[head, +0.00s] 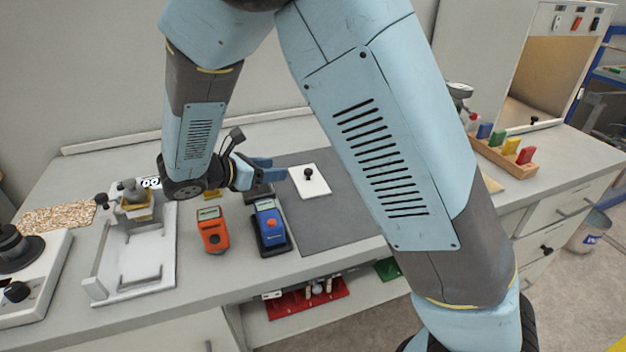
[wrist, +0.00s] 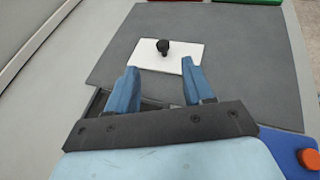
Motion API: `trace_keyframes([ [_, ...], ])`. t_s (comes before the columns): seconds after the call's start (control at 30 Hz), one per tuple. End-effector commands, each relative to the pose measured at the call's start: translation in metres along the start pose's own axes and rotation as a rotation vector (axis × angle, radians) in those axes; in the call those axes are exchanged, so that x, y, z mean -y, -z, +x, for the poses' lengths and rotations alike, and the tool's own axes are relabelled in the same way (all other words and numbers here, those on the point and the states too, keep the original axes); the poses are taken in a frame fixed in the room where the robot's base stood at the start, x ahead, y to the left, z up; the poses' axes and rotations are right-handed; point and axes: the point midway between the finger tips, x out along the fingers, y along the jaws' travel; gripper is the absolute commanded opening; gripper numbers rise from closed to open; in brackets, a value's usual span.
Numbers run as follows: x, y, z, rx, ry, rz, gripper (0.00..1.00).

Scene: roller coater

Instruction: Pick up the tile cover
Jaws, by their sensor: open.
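The tile cover looks to be the white flat plate (head: 309,186) with a black knob (head: 309,173) on top. It lies on the dark grey mat (head: 338,219) on the bench. In the wrist view the white plate (wrist: 184,57) and its knob (wrist: 163,46) show just beyond my fingertips. My gripper (head: 271,168) has blue fingers and is open and empty, to the left of the plate in the head view. In the wrist view my gripper (wrist: 159,77) has its fingers apart, with the knob ahead between their lines. Its height above the mat is hard to tell.
An orange device (head: 213,231) and a blue device (head: 269,228) stand in front of my gripper. A white-framed apparatus (head: 137,250) stands to the left. A wooden rack with coloured blocks (head: 503,150) is at right. The mat around the plate is clear.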

Motion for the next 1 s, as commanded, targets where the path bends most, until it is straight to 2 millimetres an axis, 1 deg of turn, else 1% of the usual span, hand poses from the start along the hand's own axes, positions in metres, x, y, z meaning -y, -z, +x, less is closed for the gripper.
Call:
trace_keyframes([
  [0.17,0.000,0.000,0.025,0.003,0.002,-0.003,0.52],
  [0.4,0.001,0.001,0.066,0.002,0.004,-0.001,0.52],
  [0.53,0.000,0.001,0.079,0.001,0.002,-0.001,0.52],
  [0.77,0.001,0.002,0.088,0.000,0.002,0.000,0.52],
  [0.87,0.001,0.005,0.097,0.001,0.003,-0.001,0.52],
  [1.0,0.001,0.009,0.116,0.002,0.005,-0.002,0.52],
])
